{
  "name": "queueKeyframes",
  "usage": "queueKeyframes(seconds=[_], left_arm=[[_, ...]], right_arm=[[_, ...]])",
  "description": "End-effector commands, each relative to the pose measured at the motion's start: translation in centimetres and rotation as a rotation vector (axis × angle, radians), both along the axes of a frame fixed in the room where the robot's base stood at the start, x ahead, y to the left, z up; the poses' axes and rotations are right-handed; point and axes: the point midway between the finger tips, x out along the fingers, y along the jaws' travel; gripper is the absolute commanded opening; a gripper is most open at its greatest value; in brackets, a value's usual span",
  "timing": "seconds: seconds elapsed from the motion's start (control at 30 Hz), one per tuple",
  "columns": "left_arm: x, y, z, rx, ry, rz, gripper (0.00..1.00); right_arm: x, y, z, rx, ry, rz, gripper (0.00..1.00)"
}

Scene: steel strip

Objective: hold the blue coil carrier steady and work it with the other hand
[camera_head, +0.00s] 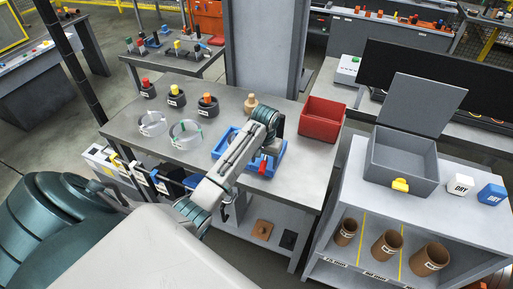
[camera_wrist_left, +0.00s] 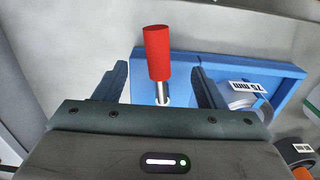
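The blue coil carrier (camera_head: 222,145) lies on the grey table, partly hidden by my left arm. In the left wrist view the carrier (camera_wrist_left: 275,69) shows behind the fingers. A red handle (camera_wrist_left: 157,52) on a metal rod stands up from it; in the head view the handle (camera_head: 263,166) shows beside my gripper. A pale grey ring labelled 75 mm (camera_wrist_left: 247,90) sits inside the carrier. My left gripper (camera_head: 270,150) is over the carrier. In the wrist view its fingers (camera_wrist_left: 159,76) are apart on either side of the handle, with gaps. My right gripper is not in view.
Two clear rings (camera_head: 186,134) and several dark coils with coloured tops (camera_head: 177,97) are left of the carrier. A wooden peg (camera_head: 251,104) stands behind it. A red bin (camera_head: 321,119) is to its right. A grey lidded box (camera_head: 402,168) stands on the right-hand cabinet.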

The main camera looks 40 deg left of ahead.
Motion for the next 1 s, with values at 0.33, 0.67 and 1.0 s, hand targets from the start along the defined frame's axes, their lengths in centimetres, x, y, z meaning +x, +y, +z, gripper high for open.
queueKeyframes(seconds=[0.33,0.67,1.0], left_arm=[[0.0,0.0,0.0,0.000,0.000,0.000,0.64],[0.0,0.0,1.7,0.000,-0.002,0.000,0.64],[0.1,0.0,4.3,-0.001,-0.002,0.000,0.64]], right_arm=[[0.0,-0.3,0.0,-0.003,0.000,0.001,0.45],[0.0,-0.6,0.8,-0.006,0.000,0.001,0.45],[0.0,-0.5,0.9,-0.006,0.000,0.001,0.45]])
